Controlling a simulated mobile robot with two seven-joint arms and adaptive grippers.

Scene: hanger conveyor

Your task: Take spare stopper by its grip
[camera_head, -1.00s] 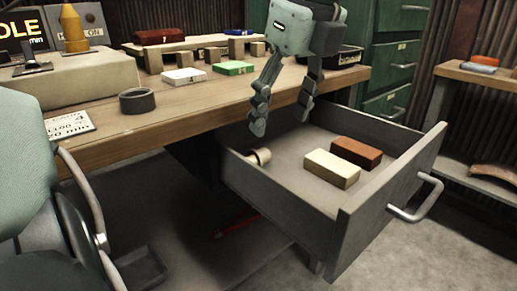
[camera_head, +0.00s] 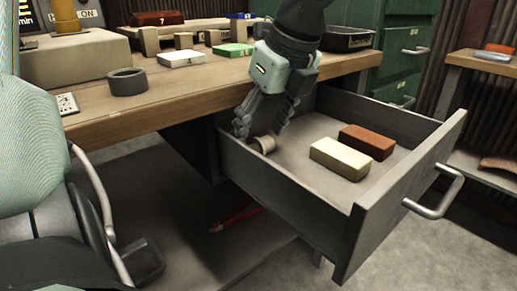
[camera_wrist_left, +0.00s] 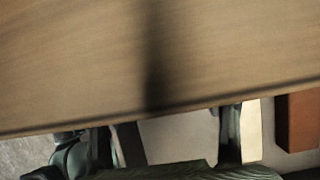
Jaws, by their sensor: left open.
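A small beige round piece (camera_head: 263,144), which looks like the spare stopper, lies in the open drawer against its near left wall. Its grip cannot be made out. My left gripper (camera_head: 256,132) points down into the drawer, open, with its fingertips right at this piece and partly covering it. Whether the fingers straddle it or touch it, I cannot tell. In the left wrist view both fingers (camera_wrist_left: 152,150) are spread apart at the bottom, and the stopper cannot be made out there. My right gripper is not in view.
The pulled-out drawer (camera_head: 405,195) also holds a cream block (camera_head: 340,158) and a red-brown block (camera_head: 367,141). The wooden bench top (camera_head: 185,100) overhangs close to my left gripper and fills much of the wrist view. A dark ring (camera_head: 127,82) stands on the bench.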

